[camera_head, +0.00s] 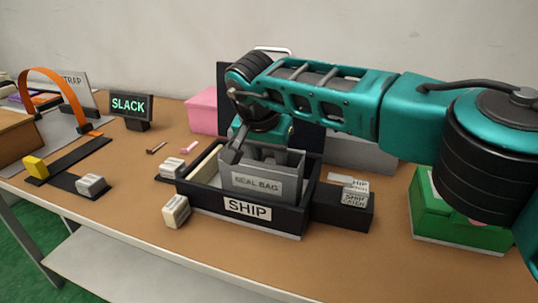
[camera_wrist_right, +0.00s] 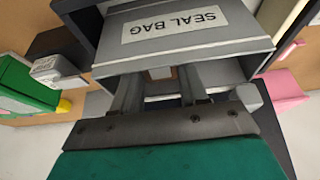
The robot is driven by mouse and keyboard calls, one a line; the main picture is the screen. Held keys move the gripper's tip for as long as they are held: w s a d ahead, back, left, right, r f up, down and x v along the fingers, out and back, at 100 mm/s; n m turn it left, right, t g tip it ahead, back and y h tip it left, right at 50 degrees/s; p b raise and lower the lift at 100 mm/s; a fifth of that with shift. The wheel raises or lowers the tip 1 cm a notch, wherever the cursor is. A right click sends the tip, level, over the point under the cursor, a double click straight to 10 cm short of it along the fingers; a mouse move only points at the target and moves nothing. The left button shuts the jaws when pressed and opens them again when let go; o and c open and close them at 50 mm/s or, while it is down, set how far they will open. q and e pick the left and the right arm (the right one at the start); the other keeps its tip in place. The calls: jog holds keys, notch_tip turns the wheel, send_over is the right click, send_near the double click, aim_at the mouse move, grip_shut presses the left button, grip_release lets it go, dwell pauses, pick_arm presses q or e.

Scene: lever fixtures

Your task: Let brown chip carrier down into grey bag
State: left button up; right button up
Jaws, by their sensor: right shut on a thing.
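The grey bag (camera_head: 262,197) is labelled SEAL BAG and stands upright with its mouth open in the black SHIP tray (camera_head: 290,217). It also fills the top of the right wrist view (camera_wrist_right: 225,53). My right gripper (camera_head: 237,150) reaches down at the bag's mouth, its fingers (camera_wrist_right: 160,80) pointing into the opening. It is shut on the brown chip carrier (camera_wrist_right: 160,72), of which only a small brown patch shows between the fingertips. The carrier is hidden in the head view. I cannot tell how deep it sits. My left gripper is out of view.
A black block with labelled grey pieces (camera_head: 345,208) adjoins the tray's right side. A green box (camera_head: 440,218) is further right, a pink box (camera_head: 204,110) behind. A SLACK display (camera_head: 130,106) and an orange strap (camera_head: 66,88) stand left. The front table strip is mostly clear.

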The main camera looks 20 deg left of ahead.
jog(key=o, duration=1.1)
jog(key=p+v, duration=0.1)
jog(key=v, duration=1.2)
